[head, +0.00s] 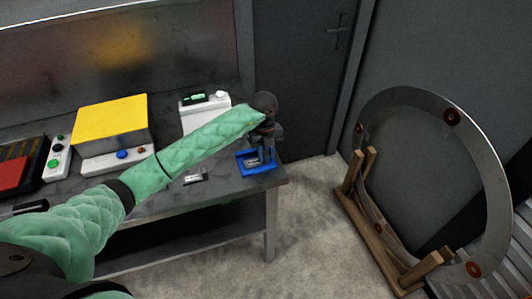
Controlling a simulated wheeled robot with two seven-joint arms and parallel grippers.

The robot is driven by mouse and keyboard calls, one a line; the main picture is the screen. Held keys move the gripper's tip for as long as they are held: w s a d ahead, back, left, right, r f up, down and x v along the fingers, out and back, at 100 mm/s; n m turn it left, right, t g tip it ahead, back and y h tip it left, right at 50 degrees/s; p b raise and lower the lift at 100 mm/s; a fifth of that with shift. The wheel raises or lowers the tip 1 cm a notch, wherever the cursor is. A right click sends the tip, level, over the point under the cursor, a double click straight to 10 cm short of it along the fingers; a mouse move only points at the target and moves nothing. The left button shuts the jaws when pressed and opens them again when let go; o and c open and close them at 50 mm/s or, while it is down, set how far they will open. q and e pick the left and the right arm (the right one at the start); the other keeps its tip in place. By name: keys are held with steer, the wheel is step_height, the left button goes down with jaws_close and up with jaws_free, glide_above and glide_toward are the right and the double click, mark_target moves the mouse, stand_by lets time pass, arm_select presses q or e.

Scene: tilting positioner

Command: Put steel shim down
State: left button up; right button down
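My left gripper (265,156) points down at the right end of the workbench, low over a small blue tray (243,171). The fingers are small and dark here, and I cannot tell whether they are open or shut. A small grey piece (252,163), possibly the steel shim, shows inside the tray just left of the fingertips. I cannot tell whether the fingers touch it. My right gripper is not in view.
The grey workbench (235,196) also carries a white device with a green display (195,98), a yellow-topped box (110,118), a small control box (57,158) and a small black-and-white item (194,178). A large metal ring (489,160) stands on a wooden cradle (373,235) at right.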

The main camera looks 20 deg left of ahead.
arm_select(q)
steer(key=shift+o, duration=0.9)
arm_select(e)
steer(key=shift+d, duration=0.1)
arm_select(q)
steer(key=shift+r, duration=0.2)
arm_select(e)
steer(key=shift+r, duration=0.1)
arm_select(q)
step_height(320, 180, up, 2)
steer(key=shift+w+a+r+b, duration=0.1)
steer(key=shift+w+b, duration=0.05)
steer(key=shift+b, duration=0.6)
step_height(320, 180, up, 10)
steer(key=b, duration=0.3)
steer(key=shift+w+a+f+b, duration=0.2)
steer(key=shift+w+a+b, duration=0.1)
steer(key=shift+w+b, duration=0.15)
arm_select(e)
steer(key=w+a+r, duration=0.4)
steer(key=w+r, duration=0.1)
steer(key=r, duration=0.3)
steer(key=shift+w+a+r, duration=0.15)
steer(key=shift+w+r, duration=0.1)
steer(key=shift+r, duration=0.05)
